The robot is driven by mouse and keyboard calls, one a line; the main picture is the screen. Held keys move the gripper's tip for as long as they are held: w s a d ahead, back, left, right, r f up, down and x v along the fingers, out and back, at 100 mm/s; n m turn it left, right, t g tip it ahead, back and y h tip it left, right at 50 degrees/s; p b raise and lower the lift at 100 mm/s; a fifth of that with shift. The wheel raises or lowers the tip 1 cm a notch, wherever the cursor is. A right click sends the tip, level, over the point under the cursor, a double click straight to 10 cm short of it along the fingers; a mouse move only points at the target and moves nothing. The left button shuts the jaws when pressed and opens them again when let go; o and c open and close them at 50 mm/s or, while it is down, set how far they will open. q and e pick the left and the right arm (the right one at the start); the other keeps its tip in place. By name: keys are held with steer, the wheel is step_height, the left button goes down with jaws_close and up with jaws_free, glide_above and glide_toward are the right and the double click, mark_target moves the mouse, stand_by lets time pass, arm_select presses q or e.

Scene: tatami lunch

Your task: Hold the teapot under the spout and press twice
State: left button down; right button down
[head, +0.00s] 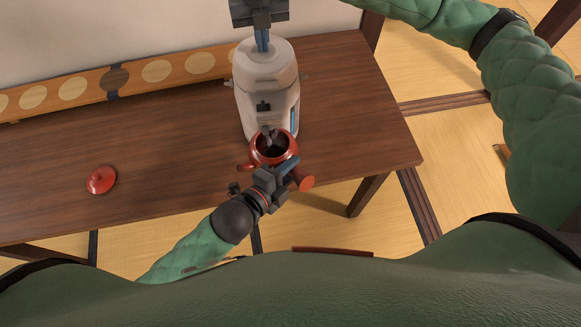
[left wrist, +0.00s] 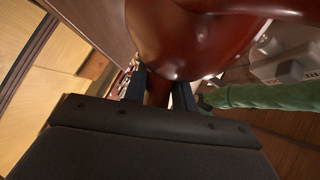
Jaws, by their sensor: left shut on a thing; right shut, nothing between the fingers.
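The red teapot (head: 262,158) is open at the top, its dark inside showing, and sits at the front of the dispenser under its spout (head: 268,131). My left gripper (head: 285,168) is shut on the teapot's handle; in the left wrist view the teapot's round body (left wrist: 190,45) fills the top, just beyond the fingers (left wrist: 157,92). The pale dispenser (head: 262,75) stands upright on the table. My right gripper (head: 262,38) is shut and empty at the top of the dispenser; whether it touches the top I cannot tell. The red lid (head: 101,180) lies apart on the table at left.
The brown wooden table (head: 180,130) has clear room between the lid and the dispenser. A long wooden board with pale discs (head: 115,80) runs along its back edge. Tatami floor (head: 440,150) lies beyond the table's right edge.

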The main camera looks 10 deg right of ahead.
steer(key=shift+r, duration=0.1)
stand_by(0.3)
steer(key=shift+r, duration=1.55)
steer(key=shift+r, duration=0.1)
stand_by(0.9)
step_height(320, 180, up, 6)
steer(key=shift+f, duration=0.1)
stand_by(0.7)
arm_select(q)
steer(key=s+p, duration=0.1)
steer(key=s, duration=1.2)
steer(key=shift+p, duration=0.35)
arm_select(e)
steer(key=shift+r, duration=0.85)
stand_by(0.6)
stand_by(0.9)
